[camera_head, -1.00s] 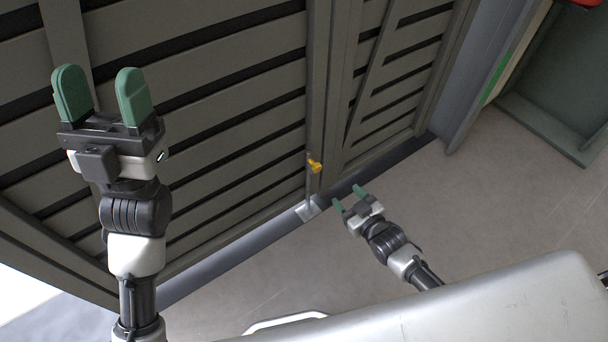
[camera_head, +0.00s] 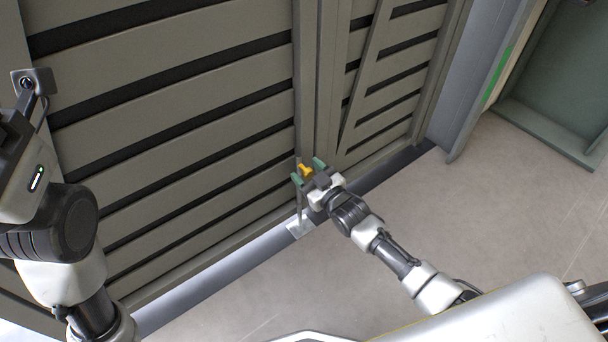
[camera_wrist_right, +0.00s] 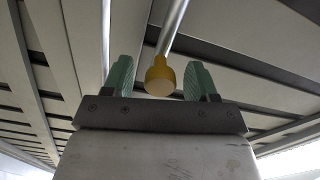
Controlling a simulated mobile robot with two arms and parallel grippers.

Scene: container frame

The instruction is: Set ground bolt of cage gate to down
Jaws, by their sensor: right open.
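The cage gate (camera_head: 190,130) is a grey slatted panel with a vertical post near the middle of the head view. The ground bolt's yellow handle (camera_head: 305,171) is on that post, above a pale metal foot plate (camera_head: 299,228) at the gate's lower edge. My right gripper (camera_head: 308,171) is open, with its green fingertips on either side of the yellow handle. In the right wrist view, the yellow knob (camera_wrist_right: 160,77) on a metal rod sits between the two open fingers (camera_wrist_right: 161,82), with gaps on both sides. My left arm is at the left edge; its fingers are out of frame.
A second slatted panel (camera_head: 400,85) joins at the post's right. A grey upright column (camera_head: 485,75) and a green-grey container (camera_head: 560,75) stand at the right. The concrete floor (camera_head: 480,215) in front is clear.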

